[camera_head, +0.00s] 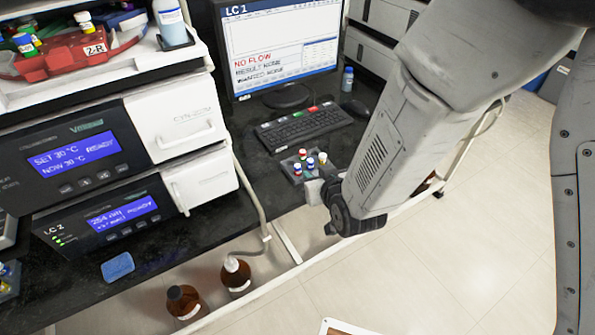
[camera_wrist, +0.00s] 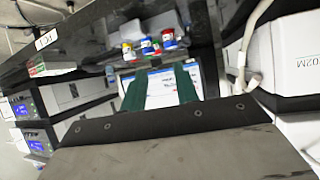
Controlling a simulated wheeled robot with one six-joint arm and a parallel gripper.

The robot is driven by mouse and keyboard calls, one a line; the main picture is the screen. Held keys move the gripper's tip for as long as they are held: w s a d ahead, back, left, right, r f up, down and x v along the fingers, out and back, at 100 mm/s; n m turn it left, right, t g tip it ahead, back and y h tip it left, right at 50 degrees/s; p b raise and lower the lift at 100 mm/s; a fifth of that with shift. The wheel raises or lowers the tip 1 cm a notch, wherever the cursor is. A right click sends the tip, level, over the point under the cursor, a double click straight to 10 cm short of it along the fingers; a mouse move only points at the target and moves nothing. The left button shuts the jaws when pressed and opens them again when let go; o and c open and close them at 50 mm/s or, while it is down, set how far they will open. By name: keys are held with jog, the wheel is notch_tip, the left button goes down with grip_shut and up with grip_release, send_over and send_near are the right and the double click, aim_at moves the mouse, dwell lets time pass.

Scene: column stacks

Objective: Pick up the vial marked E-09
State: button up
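Small vials (camera_head: 310,162) with red, blue and white caps stand grouped on a small dark rack (camera_head: 288,172) near the front edge of the black bench. In the wrist view, the vials (camera_wrist: 147,46) show above the fingertips. Their markings are too small to read, so I cannot tell which is E-09. My gripper (camera_wrist: 161,88) shows two dark green fingers set apart, with only the monitor screen seen between them. In the head view my arm's end is just right of the rack, and the fingers are mostly hidden there.
The LC 1 monitor (camera_head: 285,45) and keyboard (camera_head: 304,125) stand behind the rack. Stacked instruments (camera_head: 120,150) are on the left, with a hose (camera_head: 245,185) beside them. A red rack (camera_head: 75,55) holds more vials at top left. Brown bottles (camera_head: 236,274) stand below the bench.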

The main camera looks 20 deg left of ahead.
aim_at(299, 170)
jog(key=w+a+f, duration=0.1)
jog(key=a, duration=0.1)
jog(key=w+a+f, duration=0.1)
jog(key=f, duration=0.1)
jog(key=w+a+f, duration=0.2)
jog(key=shift+w+a, duration=0.1)
jog(key=shift+a, duration=0.25)
jog(key=c, duration=0.5)
